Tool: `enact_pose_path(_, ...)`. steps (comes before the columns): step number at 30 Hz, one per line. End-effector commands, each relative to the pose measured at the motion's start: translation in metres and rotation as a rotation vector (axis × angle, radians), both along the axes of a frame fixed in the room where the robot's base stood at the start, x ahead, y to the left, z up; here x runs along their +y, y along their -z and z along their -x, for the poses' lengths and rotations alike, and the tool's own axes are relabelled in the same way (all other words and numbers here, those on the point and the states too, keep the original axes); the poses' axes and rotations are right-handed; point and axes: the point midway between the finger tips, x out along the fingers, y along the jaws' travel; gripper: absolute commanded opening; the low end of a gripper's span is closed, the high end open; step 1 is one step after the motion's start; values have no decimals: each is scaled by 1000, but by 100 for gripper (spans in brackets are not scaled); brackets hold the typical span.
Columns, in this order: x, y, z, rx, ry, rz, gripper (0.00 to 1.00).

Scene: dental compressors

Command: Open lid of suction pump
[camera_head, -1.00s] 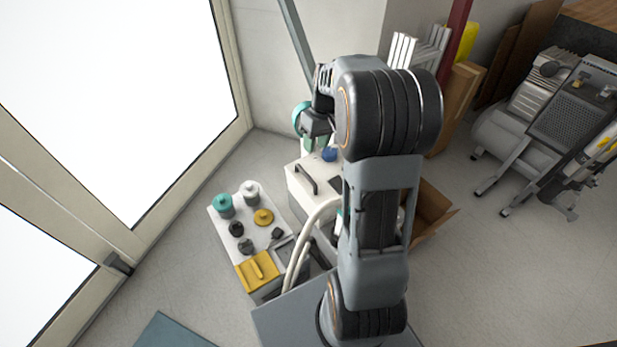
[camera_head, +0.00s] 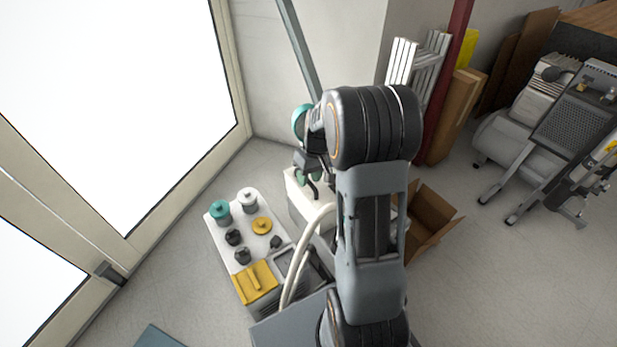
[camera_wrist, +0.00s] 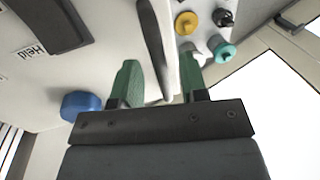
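The suction pump is a white box (camera_head: 295,204) on the floor in the head view, partly covered by my arm. Its white top fills the left and middle of the wrist view (camera_wrist: 95,70). A black bar handle (camera_wrist: 152,40) on the top runs between my green fingers in the wrist picture. My gripper (camera_wrist: 160,76) is open, with one finger on each side of the handle and gaps between. Whether a finger touches it, I cannot tell. In the head view my gripper (camera_head: 308,172) is over the pump's top by the handle. The lid looks closed.
A blue knob (camera_wrist: 80,105) sits left of the fingers. Pale hoses (camera_head: 300,255) run in front of the pump. An open cardboard box (camera_head: 432,215) stands right. A glazed door (camera_head: 110,110) is left.

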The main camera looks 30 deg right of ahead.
Motion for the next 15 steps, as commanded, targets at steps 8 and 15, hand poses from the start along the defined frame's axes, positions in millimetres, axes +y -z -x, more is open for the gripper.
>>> enact_pose_path(8,0,0,0,0,0,0,27)
enact_pose_path(15,0,0,0,0,0,0,4)
